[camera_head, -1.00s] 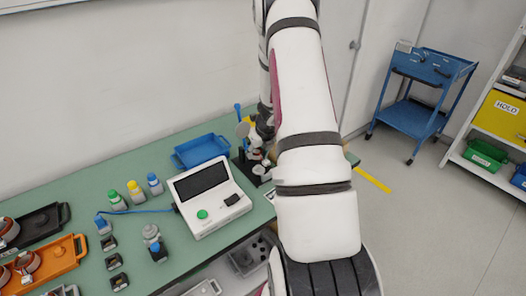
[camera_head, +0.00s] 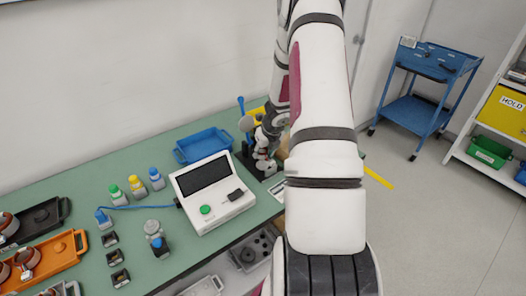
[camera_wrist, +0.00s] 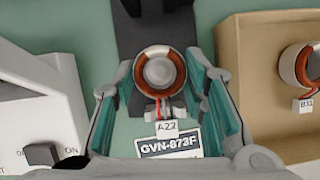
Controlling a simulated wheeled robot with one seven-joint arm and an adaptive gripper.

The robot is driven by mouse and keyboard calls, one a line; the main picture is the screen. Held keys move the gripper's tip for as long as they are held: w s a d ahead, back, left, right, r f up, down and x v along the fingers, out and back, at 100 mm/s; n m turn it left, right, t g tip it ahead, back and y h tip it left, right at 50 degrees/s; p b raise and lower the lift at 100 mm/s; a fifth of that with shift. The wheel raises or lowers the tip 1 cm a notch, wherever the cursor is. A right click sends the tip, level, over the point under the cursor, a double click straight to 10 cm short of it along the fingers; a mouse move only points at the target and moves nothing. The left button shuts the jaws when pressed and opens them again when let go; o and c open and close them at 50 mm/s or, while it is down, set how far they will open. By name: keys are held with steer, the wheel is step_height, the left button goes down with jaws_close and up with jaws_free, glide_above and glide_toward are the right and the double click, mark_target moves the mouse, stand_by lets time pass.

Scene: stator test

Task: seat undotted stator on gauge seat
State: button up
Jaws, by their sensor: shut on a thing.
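In the wrist view a stator (camera_wrist: 137,70), a copper-brown ring with red leads and a white tag reading A22, sits between the two teal-padded fingers of my gripper (camera_wrist: 160,80). The gripper is shut on it. No dot shows on its visible face. A round grey piece fills the ring's middle. The black gauge fixture (camera_wrist: 135,38) lies under and behind the stator; I cannot tell whether the ring rests on the seat or hangs above it. In the head view the gripper (camera_head: 264,160) is small and partly hidden at the black stand.
A label GVN-873F (camera_wrist: 168,146) lies before the fixture. A white tester (camera_head: 225,208) and blue tray (camera_head: 203,146) stand left of my arm.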

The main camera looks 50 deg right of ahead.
steer(key=shift+f+b, duration=1.35)
steer(key=shift+b, duration=0.75)
stand_by(0.9)
steer(key=o, duration=1.3)
steer(key=shift+s+a+r, duration=0.1)
steer(key=v, duration=1.1)
steer(key=shift+s+r, duration=0.15)
steer(key=shift+r, duration=0.2)
